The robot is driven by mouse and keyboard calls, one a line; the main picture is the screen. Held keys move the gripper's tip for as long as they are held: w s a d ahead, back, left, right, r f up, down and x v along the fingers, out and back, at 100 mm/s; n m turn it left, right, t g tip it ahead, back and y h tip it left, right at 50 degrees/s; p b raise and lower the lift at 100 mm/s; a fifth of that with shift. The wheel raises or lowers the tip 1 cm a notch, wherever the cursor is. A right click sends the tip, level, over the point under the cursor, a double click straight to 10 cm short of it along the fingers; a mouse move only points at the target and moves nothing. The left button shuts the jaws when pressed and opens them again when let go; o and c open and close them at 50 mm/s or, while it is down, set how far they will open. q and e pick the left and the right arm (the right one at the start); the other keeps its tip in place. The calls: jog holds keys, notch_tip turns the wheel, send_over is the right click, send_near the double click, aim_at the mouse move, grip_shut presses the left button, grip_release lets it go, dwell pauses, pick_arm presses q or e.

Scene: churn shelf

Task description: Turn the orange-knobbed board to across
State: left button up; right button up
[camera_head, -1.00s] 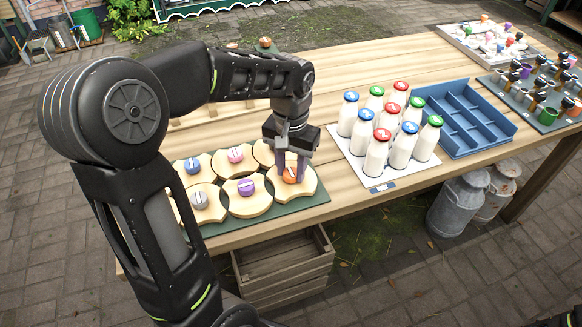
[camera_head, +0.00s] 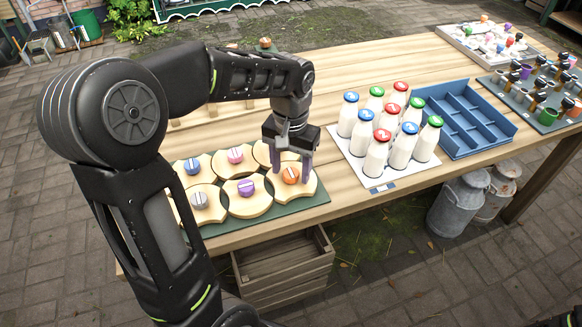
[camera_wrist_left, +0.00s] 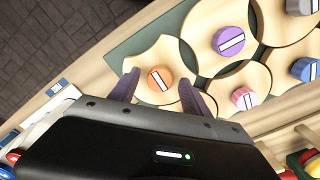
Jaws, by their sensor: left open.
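The orange-knobbed board (camera_head: 306,186) is a pale wooden piece with scooped edges at the front right of the green mat (camera_head: 270,221). Its orange knob (camera_head: 291,176) has a white stripe; the knob also shows in the left wrist view (camera_wrist_left: 160,78). My left gripper (camera_head: 293,167) is over this board. In the left wrist view its two purple-grey fingers (camera_wrist_left: 160,88) stand apart on either side of the orange knob, with a gap to it. My right gripper is not seen.
Boards with purple (camera_head: 246,188), grey (camera_head: 200,200), pink (camera_head: 235,155) and blue (camera_head: 192,166) knobs sit close beside it. Milk bottles (camera_head: 376,158) stand to the right on a white mat, near a blue divided tray (camera_head: 503,124). A wooden crate (camera_head: 284,281) is below the table edge.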

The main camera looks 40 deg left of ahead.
aim_at(291, 173)
pick_arm(q)
notch_tip(291, 173, up, 8)
jog(key=shift+f, duration=0.15)
jog(key=shift+d+f, duration=0.1)
dwell(0.6)
